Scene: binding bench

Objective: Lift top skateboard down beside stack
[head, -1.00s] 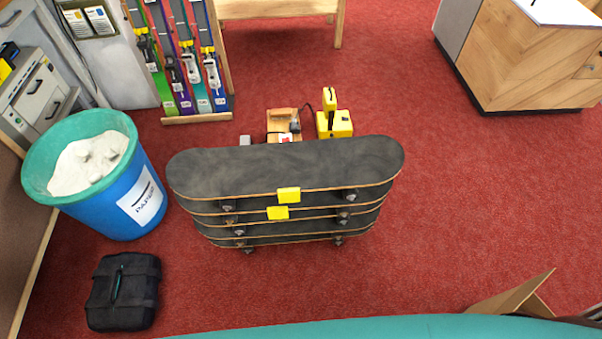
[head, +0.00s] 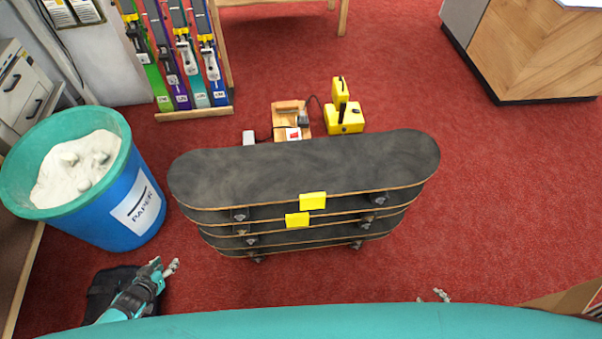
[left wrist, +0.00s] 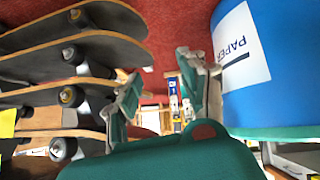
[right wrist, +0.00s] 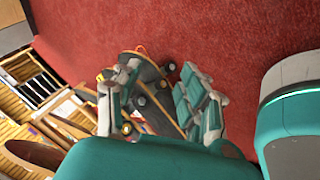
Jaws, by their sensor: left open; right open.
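The top skateboard (head: 300,166) lies deck up on a stack of several black skateboards in the middle of the head view. A yellow tag (head: 312,201) is on its near edge. Lower boards (head: 290,236) show beneath it with wheels between the decks. My left gripper (head: 168,268) is open and empty, left of and nearer than the stack. In the left wrist view its fingers (left wrist: 160,95) are apart, with board ends (left wrist: 110,20) to their left. My right gripper (head: 434,296) barely shows at the bottom edge. In the right wrist view its fingers (right wrist: 165,100) are open, with boards (right wrist: 150,85) beyond.
A blue paper bin (head: 130,215) with a green rim stands left of the stack. A black bag (head: 103,290) lies behind my left arm. Yellow and wooden tools (head: 345,117) sit behind the stack. Red floor right of the stack (head: 510,200) is clear.

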